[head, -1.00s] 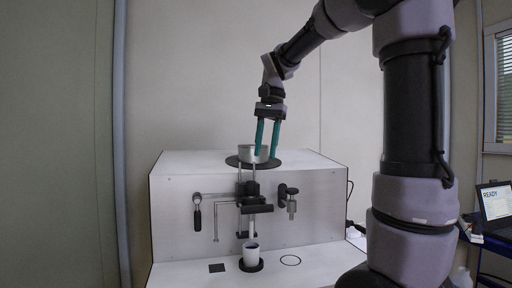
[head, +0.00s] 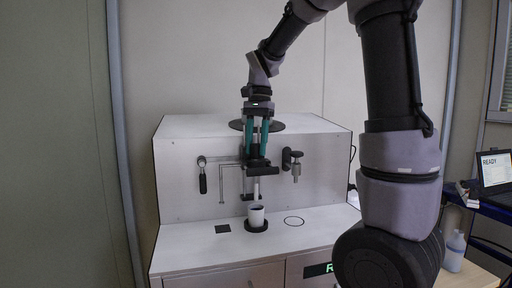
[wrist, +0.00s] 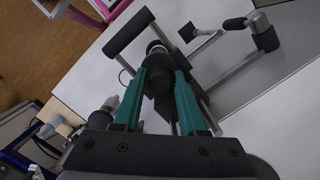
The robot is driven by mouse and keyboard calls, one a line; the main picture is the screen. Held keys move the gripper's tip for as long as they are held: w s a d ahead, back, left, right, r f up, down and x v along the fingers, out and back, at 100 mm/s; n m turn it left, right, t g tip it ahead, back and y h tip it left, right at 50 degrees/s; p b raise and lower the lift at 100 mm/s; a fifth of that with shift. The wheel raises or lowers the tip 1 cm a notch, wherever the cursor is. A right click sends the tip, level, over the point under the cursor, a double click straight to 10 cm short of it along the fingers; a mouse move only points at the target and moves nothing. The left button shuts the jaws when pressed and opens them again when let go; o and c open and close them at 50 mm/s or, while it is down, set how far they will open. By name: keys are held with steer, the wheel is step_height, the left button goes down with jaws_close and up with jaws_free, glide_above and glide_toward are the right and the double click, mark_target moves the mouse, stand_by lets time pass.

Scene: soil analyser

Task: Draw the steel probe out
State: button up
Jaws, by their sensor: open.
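The steel probe (head: 256,190) is a thin upright rod in the head view. It runs down from a black block with a bar handle (head: 264,170) toward a white cup (head: 256,219) with dark contents. My gripper (head: 257,154) is open, pointing down at the front of the analyser, just above that block. In the wrist view its teal fingers (wrist: 161,76) stand either side of a black round knob (wrist: 158,82). I cannot tell whether they touch it. The bar handle (wrist: 130,31) shows beyond the left finger. The probe's lower end is hidden in the cup.
The white analyser (head: 310,140) carries a black disc (head: 279,126) on top. A black-handled lever (head: 203,181) hangs left and a black valve-like fitting (head: 294,164) sits right of the block. The front ledge has free room.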

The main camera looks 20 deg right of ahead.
steer(key=shift+f, duration=0.25)
jaws_close()
stand_by(1.3)
steer(key=shift+c, duration=2.2)
jaws_free()
jaws_close()
